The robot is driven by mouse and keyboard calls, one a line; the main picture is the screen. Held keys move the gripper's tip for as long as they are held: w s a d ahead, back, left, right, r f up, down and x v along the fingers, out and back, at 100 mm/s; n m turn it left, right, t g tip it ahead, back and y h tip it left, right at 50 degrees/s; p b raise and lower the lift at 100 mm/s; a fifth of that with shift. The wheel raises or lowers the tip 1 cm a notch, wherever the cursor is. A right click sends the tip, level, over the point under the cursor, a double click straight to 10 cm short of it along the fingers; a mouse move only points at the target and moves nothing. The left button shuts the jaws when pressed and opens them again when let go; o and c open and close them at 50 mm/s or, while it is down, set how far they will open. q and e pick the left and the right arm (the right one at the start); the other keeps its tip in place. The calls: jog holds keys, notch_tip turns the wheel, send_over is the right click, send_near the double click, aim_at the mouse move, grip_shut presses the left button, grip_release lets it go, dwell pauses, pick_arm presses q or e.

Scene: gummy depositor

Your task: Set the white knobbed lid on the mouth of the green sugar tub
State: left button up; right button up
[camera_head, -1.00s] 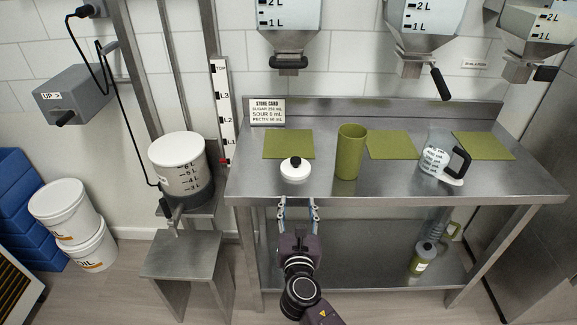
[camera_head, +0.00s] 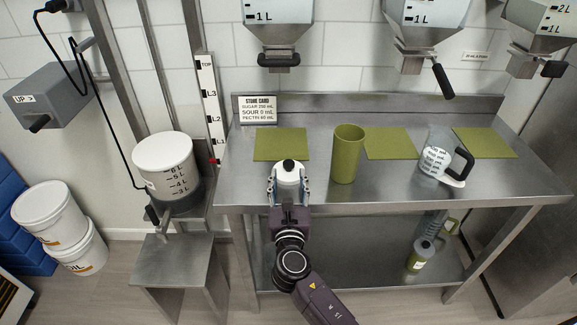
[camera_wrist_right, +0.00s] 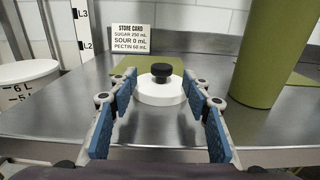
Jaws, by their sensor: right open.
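The white lid (camera_head: 288,172) with its black knob lies on the steel table near the front edge, in front of the left green mat. It also shows in the right wrist view (camera_wrist_right: 160,93), ahead of the fingers. My right gripper (camera_head: 289,190) is open, with its blue-padded fingers pointing at the lid, one toward each side; in the right wrist view the gripper (camera_wrist_right: 162,125) is empty and the lid lies just beyond the fingertips. The green tub (camera_head: 346,155) stands upright to the right of the lid; its lower part shows in the wrist view (camera_wrist_right: 272,60). My left gripper is out of view.
A clear measuring jug (camera_head: 437,160) with a black handle stands on the table's right. Green mats (camera_head: 281,144) lie along the back, below the hoppers (camera_head: 278,22). A store card (camera_head: 258,110) stands at the back left. A lidded pot (camera_head: 165,165) stands left of the table.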

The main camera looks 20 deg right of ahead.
aim_at(289, 167)
jog(key=shift+w+d+r, duration=0.15)
jog(key=shift+w+r, duration=0.05)
jog(key=shift+w, duration=0.2)
jog(key=x, duration=0.5)
jog(key=shift+d+p, duration=0.1)
jog(key=shift+p, duration=0.25)
jog(key=shift+s, duration=0.1)
jog(key=shift+r, duration=0.1)
jog(key=shift+c, duration=0.7)
jog(key=c, duration=0.8)
